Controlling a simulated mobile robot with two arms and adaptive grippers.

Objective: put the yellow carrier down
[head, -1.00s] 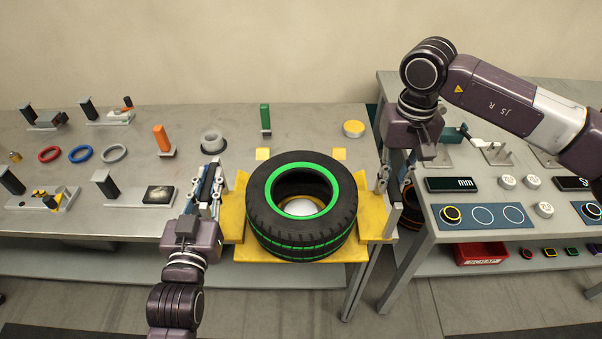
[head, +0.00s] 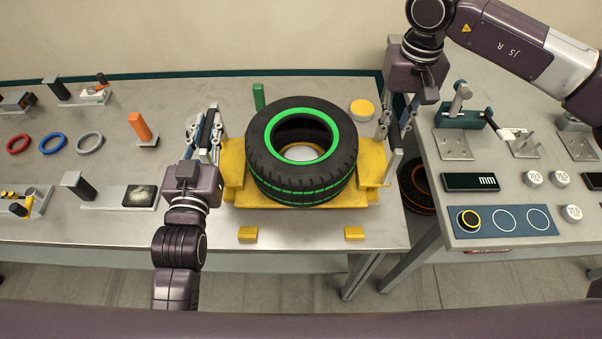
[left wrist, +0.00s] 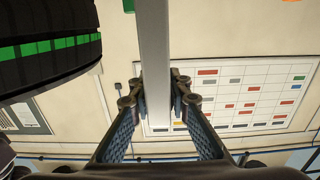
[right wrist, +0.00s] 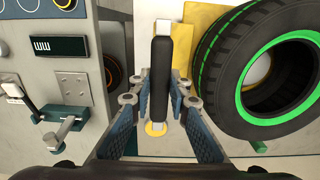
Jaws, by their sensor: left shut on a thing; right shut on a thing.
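The yellow carrier (head: 233,170) is over the left table, with a black tyre (head: 262,170) with green stripes lying flat on it. My left gripper (head: 205,138) is shut on the carrier's left handle. In the left wrist view a pale bar (left wrist: 153,50) stands between its fingers. My right gripper (head: 396,122) is shut on the right handle, whose black grip (right wrist: 161,65) shows between the fingers in the right wrist view. Two small yellow blocks, left (head: 248,233) and right (head: 354,233), lie on the table in front of the carrier. The carrier's underside is hidden; I cannot tell whether it touches anything.
A green post (head: 258,97) and a round yellow-topped piece (head: 362,109) stand behind the carrier. An orange post (head: 140,127) and several rings and gauges are to the left. A second table (head: 440,215) with a display and weights is to the right, across a gap.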

